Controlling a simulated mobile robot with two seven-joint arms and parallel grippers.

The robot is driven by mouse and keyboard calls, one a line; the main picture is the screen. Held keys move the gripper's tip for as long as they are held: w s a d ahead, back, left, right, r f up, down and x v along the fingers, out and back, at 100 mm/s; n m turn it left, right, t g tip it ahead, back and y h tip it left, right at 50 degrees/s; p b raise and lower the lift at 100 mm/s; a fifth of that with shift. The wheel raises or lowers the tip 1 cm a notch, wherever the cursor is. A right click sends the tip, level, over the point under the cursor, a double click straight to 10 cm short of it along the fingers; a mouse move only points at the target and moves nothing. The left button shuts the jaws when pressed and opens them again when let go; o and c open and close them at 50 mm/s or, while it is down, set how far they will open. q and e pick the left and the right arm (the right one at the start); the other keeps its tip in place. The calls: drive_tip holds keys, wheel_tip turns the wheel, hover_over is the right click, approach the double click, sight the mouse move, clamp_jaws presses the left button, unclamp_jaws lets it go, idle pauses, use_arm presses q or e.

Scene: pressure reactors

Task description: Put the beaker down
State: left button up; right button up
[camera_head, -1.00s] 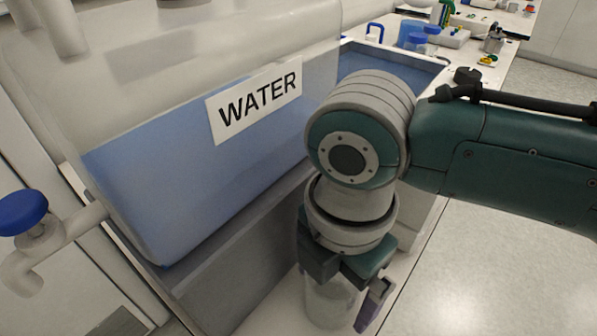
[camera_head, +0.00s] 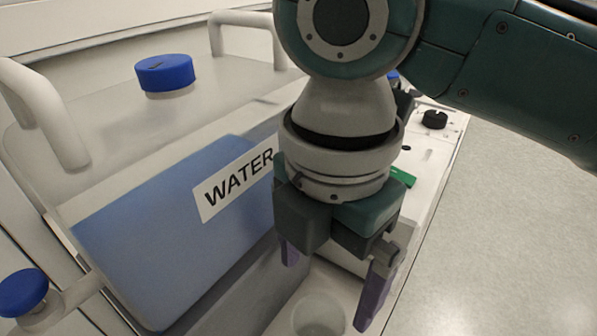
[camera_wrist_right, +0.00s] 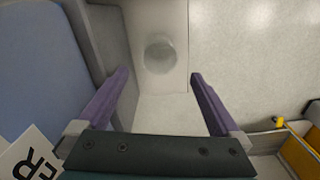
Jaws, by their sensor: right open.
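The clear beaker (camera_head: 318,315) stands on the white bench top, near the bottom of the head view. It also shows between the fingers, farther off, in the right wrist view (camera_wrist_right: 159,54). My right gripper (camera_head: 330,283) is open and empty above the beaker, its purple fingers apart and not touching it. The same gripper (camera_wrist_right: 160,88) frames the beaker from above in the wrist view. My left gripper is not in view.
A large water tank (camera_head: 170,225) labelled WATER stands left of the beaker, with a blue cap (camera_head: 165,73) on top and a blue-handled tap (camera_head: 22,292). The white bench (camera_head: 350,283) is narrow beside it. The floor (camera_head: 500,230) is open on the right.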

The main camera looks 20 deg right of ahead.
drive_tip(key=s+a+f+m+t+y, duration=0.1)
drive_tip(key=s+a+f+m+y, duration=0.15)
drive_tip(key=s+a+m, duration=0.4)
drive_tip(key=s+d+m+t+h, duration=0.1)
drive_tip(key=s+d+m, duration=0.1)
drive_tip(key=d+m, duration=0.5)
drive_tip(key=s+d+m+t+h, duration=0.1)
drive_tip(key=s+d+m, duration=0.2)
drive_tip(key=d+m, duration=0.5)
drive_tip(key=shift+s+d+r+t, duration=0.15)
drive_tip(key=shift+s+d+t, duration=0.15)
drive_tip(key=shift+d, duration=0.1)
drive_tip(key=shift+r, duration=0.1)
